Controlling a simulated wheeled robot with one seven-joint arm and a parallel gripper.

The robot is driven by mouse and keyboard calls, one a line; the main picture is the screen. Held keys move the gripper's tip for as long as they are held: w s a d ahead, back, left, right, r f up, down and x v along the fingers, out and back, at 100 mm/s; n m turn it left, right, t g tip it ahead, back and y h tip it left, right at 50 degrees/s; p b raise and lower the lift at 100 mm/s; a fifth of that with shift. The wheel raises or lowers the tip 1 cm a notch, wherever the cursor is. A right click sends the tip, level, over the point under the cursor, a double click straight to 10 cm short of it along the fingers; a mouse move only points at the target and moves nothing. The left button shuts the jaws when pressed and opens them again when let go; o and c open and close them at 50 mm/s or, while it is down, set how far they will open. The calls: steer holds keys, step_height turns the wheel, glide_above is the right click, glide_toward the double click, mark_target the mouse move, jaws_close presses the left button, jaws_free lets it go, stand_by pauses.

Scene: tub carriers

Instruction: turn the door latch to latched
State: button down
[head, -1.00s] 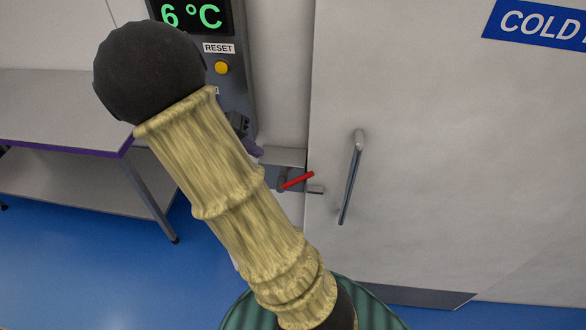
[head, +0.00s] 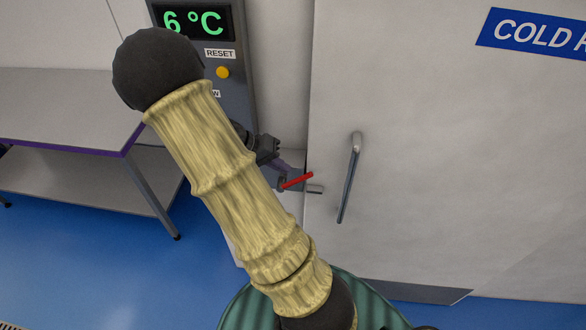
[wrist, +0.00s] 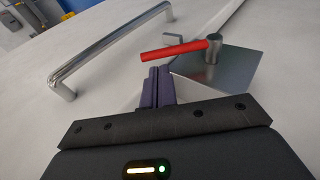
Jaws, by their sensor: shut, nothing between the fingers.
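The door latch has a red lever (head: 298,180) on a grey plate beside the door's left edge. It slants up to the right from its pivot, with its tip past the door edge, above a small grey catch (head: 315,189). In the wrist view the red lever (wrist: 178,50) runs left from a metal pivot post (wrist: 212,50) on the plate (wrist: 240,68). My gripper (wrist: 158,76) is shut and empty, its purple fingers just short of the lever; I cannot tell whether they touch. In the head view my gripper (head: 281,165) is partly hidden by my arm.
The white door (head: 420,120) has a vertical bar handle (head: 350,178) right of the latch. A control panel (head: 240,90) with a display stands on the wall at the upper left. A metal table (head: 70,110) stands at left. Blue floor is open below it.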

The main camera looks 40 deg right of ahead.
mark_target(300, 177)
steer(key=p+x, duration=0.1)
steer(key=x, duration=0.4)
steer(key=shift+p, duration=0.35)
steer(key=shift+w, duration=0.2)
